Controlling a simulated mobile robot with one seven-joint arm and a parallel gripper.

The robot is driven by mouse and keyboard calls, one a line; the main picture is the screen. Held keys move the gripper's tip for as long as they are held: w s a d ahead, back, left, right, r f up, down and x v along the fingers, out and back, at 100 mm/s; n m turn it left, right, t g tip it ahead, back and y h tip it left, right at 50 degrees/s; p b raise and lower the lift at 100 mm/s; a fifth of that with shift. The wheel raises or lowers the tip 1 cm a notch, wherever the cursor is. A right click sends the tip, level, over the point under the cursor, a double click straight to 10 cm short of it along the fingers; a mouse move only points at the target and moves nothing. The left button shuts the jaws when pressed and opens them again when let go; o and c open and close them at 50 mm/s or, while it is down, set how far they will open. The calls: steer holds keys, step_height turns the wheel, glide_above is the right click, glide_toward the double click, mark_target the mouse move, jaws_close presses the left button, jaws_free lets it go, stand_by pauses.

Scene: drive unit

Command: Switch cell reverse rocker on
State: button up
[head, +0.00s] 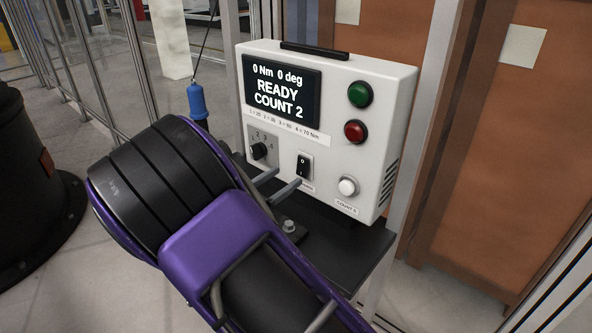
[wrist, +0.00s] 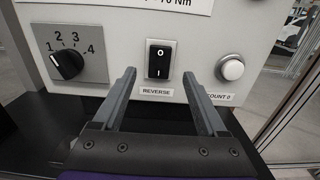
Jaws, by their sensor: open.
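The reverse rocker (head: 304,166) is a small black switch on the front of a white control box (head: 387,112). In the wrist view the rocker (wrist: 159,59) has O at the top and I at the bottom, with a REVERSE label (wrist: 157,91) below it. I cannot tell for certain which half is pressed in. My gripper (wrist: 158,80) is open and empty, with one finger on each side of the rocker in the picture. In the head view my gripper (head: 282,185) points at the lower front of the box. Contact with the panel cannot be told.
A rotary dial (wrist: 67,65) marked 1 to 4 is left of the rocker. A white button (wrist: 231,69) is to its right. The display (head: 283,92) reads READY, COUNT 2. Green (head: 360,95) and red (head: 355,131) lamps are above. A black shelf (head: 345,250) lies below the box.

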mark_target(302, 166)
steer(key=shift+x, duration=2.8)
